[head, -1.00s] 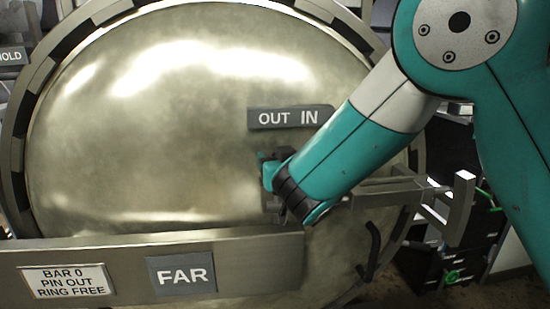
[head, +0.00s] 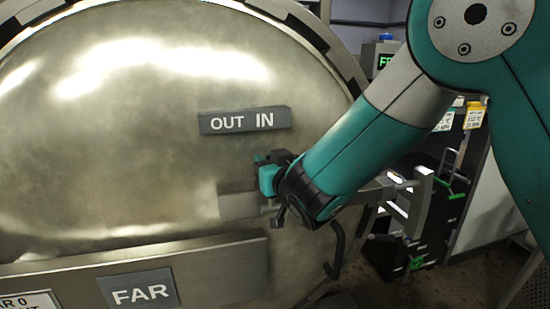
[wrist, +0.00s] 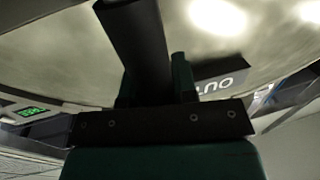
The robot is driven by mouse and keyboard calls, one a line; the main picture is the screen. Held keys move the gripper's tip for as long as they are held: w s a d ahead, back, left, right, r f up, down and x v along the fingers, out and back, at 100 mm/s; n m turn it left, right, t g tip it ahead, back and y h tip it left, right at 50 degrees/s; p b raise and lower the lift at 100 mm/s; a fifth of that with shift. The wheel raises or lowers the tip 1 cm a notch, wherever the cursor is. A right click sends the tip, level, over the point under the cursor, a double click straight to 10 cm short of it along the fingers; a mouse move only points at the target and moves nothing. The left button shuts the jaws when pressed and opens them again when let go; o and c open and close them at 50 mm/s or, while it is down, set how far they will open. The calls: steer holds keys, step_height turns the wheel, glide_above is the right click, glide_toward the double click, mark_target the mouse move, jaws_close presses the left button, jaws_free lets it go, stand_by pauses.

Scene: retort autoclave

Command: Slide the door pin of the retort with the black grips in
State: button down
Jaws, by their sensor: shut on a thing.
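The retort's big domed metal door (head: 130,160) fills the left and middle of the head view. A dark OUT IN plate (head: 243,120) is fixed on it. My gripper (head: 268,178) is below the word IN, close to the door face. In the wrist view my gripper (wrist: 155,85) is shut on a black bar-like grip (wrist: 135,45), which I take for the door pin's handle. The pin itself is mostly hidden behind my gripper in the head view. A flat metal block (head: 238,206) shows just left of the fingers.
A metal beam with a FAR plate (head: 138,290) crosses the door below. A black curved handle (head: 337,250) hangs under my wrist. A metal bracket (head: 412,200) sticks out at the right. Dark racks with green handles (head: 416,263) stand behind it, with open floor nearby.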

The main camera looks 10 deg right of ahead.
steer(key=shift+d, duration=0.25)
steer(key=c, duration=0.9)
jaws_free()
steer(key=shift+d, duration=0.2)
steer(key=b+v, duration=1.3)
steer(key=v, duration=0.4)
steer(key=shift+s+a, duration=0.2)
